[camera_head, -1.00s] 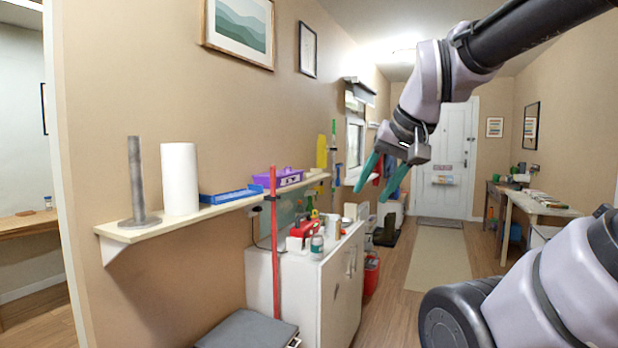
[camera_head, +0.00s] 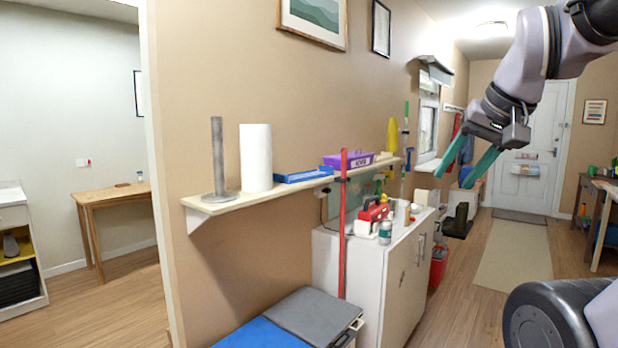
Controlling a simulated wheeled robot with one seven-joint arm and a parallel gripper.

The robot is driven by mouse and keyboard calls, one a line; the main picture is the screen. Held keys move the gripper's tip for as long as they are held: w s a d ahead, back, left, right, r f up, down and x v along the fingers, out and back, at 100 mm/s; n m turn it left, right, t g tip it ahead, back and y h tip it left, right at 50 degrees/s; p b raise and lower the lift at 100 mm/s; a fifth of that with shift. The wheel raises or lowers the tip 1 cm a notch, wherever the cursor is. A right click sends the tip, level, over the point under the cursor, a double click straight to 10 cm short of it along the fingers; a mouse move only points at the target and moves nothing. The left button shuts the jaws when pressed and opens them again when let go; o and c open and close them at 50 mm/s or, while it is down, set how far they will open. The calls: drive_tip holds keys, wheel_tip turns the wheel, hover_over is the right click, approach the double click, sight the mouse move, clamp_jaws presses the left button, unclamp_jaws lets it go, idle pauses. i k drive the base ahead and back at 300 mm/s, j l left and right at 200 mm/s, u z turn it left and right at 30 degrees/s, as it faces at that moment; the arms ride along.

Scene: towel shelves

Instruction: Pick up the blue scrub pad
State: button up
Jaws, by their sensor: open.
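I cannot make out a blue scrub pad for certain. A shallow blue tray (camera_head: 303,175) lies on the wall shelf (camera_head: 228,207), and its contents are too small to tell. A purple bin (camera_head: 349,160) sits farther along the same shelf. My gripper (camera_head: 453,181), with two teal fingers, hangs in the air at the upper right. It points down and is open and empty, well to the right of the shelf and apart from everything on it.
A grey post on a round base (camera_head: 217,160) and a paper towel roll (camera_head: 256,158) stand on the shelf. A red pole (camera_head: 343,235) rises before the white cabinet (camera_head: 345,268). A grey and blue lidded box (camera_head: 312,318) stands below. The hallway runner (camera_head: 510,256) is clear.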

sight(323, 171)
drive_tip(key=i+l+u, duration=0.15)
drive_tip(key=l, duration=0.15)
drive_tip(key=i+l+u, duration=0.3)
drive_tip(key=l, duration=0.35)
drive_tip(key=i+l+u, duration=0.15)
drive_tip(key=l, duration=0.15)
drive_tip(key=i+l+u, duration=0.6)
drive_tip(key=i+u, duration=0.2)
drive_tip(key=i, duration=0.2)
